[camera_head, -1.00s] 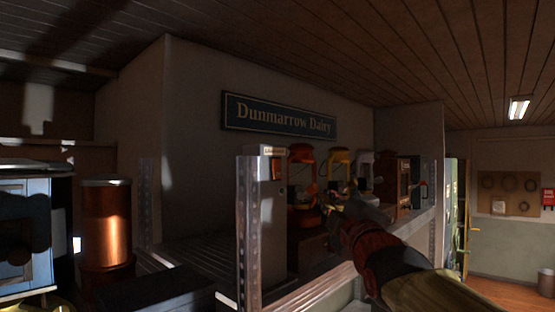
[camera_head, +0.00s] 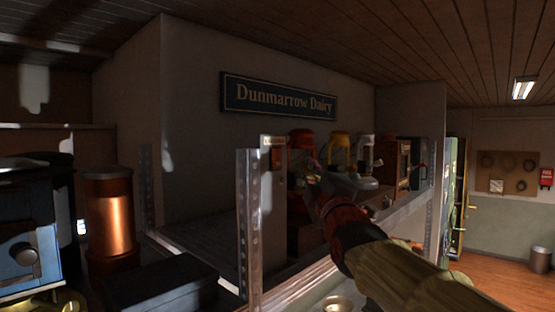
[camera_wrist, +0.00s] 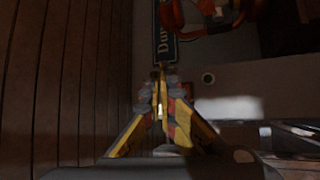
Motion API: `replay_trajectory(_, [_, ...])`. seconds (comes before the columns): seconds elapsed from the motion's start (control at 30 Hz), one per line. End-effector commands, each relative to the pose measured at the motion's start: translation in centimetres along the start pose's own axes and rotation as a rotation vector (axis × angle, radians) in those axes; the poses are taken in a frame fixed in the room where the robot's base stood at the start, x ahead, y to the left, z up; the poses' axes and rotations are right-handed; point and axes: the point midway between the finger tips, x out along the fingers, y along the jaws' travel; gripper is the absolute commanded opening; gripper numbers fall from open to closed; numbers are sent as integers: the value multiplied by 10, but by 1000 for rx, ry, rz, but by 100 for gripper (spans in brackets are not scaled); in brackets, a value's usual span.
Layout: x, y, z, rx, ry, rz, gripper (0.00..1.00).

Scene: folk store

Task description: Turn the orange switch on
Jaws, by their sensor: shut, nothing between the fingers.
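A small orange-red switch (camera_head: 277,158) is on the upper part of a narrow grey box (camera_head: 270,205), near the shelf's front post. Whether it is on or off is too small and dark to tell. My gripper (camera_head: 314,174) is to the right of the switch in the head view, apart from it in the picture, in front of the lanterns. In the wrist view the yellow fingers (camera_wrist: 159,78) come together at the tips with nothing between them. I cannot make out the switch in the wrist view.
An orange lantern (camera_head: 302,141) and a yellow lantern (camera_head: 340,150) stand behind my gripper. The metal post (camera_head: 249,230) is close on the left. A copper cylinder (camera_head: 108,215) and a blue box (camera_head: 25,260) are at the left. The "Dunmarrow Dairy" sign (camera_head: 278,95) hangs behind.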

Motion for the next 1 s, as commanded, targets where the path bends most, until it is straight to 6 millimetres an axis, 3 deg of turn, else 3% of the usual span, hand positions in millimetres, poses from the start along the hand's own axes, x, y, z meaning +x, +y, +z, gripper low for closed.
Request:
replay_trajectory(0.4, [34, -23, -24, 1, 1, -1, 0])
replay_trajectory(1.0, [38, -27, -27, 0, 0, 0, 0])
